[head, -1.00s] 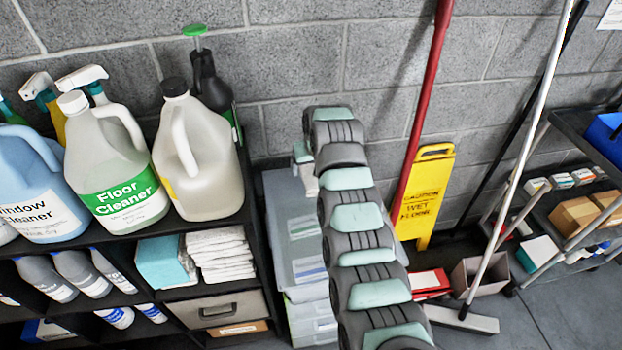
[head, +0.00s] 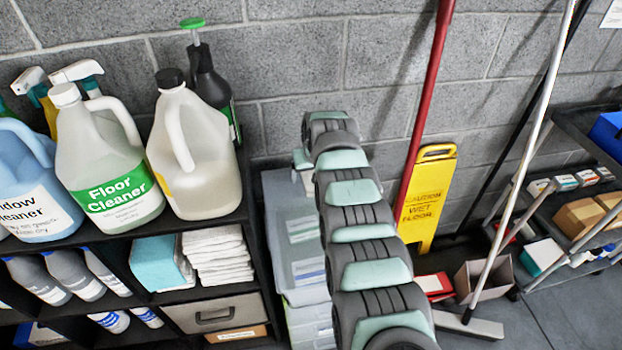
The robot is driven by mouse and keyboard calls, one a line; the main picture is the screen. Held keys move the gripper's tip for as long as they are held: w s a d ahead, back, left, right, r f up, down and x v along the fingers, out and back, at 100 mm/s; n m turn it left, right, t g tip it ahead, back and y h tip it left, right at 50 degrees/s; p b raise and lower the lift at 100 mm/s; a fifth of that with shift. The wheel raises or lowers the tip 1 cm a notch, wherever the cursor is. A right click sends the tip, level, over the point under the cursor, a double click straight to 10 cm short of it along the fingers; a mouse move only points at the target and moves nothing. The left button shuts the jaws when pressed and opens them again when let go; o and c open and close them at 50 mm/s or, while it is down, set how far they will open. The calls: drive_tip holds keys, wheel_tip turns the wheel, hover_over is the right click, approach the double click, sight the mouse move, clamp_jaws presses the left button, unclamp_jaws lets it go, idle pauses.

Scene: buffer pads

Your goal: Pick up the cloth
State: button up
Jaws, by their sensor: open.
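A stack of folded white cloths (head: 219,256) lies in the middle compartment of the black shelf (head: 262,235), at its right side. A teal folded cloth or pad (head: 158,262) lies directly left of the stack. I cannot tell which of these is the single cloth meant. My arm rises from the bottom, right of the shelf, and bends over at its top. A small pale part of my wrist shows to the left of the arm, above the grey bins. My gripper's fingers are not visible; the arm hides that area. Nothing visible touches the cloths.
A floor cleaner jug (head: 103,168), a clear jug (head: 193,155) and a blue window cleaner jug (head: 30,190) stand above. A drawer (head: 214,313) sits below the cloths. Stacked bins (head: 287,225) stand right of the shelf. A yellow sign (head: 427,200) leans on the wall.

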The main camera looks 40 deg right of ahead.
sight(311, 175)
drive_tip(key=shift+c, duration=0.5)
drive_tip(key=c, duration=1.4)
drive_tip(key=shift+o, duration=0.2)
wheel_tip(311, 175, up, 20)
drive_tip(key=p, duration=0.4)
